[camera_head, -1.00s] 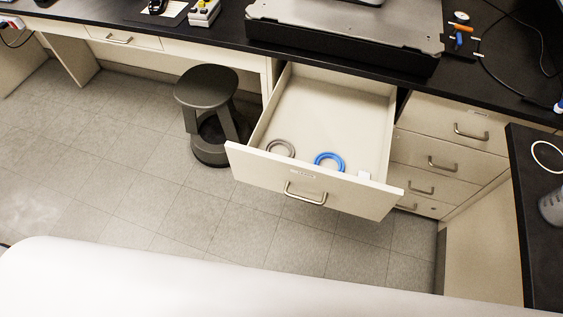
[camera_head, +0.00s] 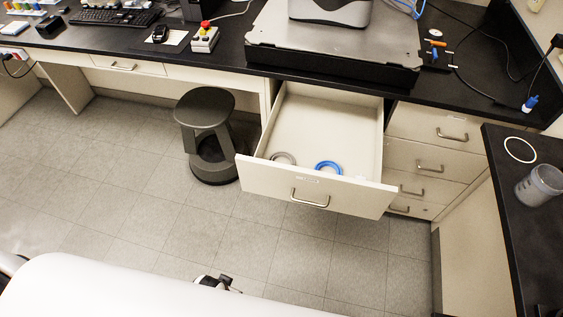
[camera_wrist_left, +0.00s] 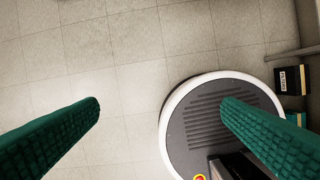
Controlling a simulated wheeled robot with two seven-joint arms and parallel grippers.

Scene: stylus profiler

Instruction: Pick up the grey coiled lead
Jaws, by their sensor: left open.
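The grey coiled lead (camera_head: 284,157) lies in the open drawer (camera_head: 318,186), at the left near the front panel, which hides its near side. A blue coiled lead (camera_head: 328,167) lies to its right, apart from it. My left gripper (camera_wrist_left: 161,103) shows in the left wrist view as two green ribbed fingers spread wide, with nothing between them. It is over the floor, and no lead is in that view. A small black and white part, seemingly of my arm, shows at the bottom of the head view. My right gripper is not seen.
A dark stool (camera_head: 207,125) stands left of the drawer. The black bench (camera_head: 215,62) with a large grey instrument base (camera_head: 335,45) is above the drawer. A side counter (camera_head: 520,215) with a cup (camera_head: 540,185) is at right. The tiled floor in front is clear.

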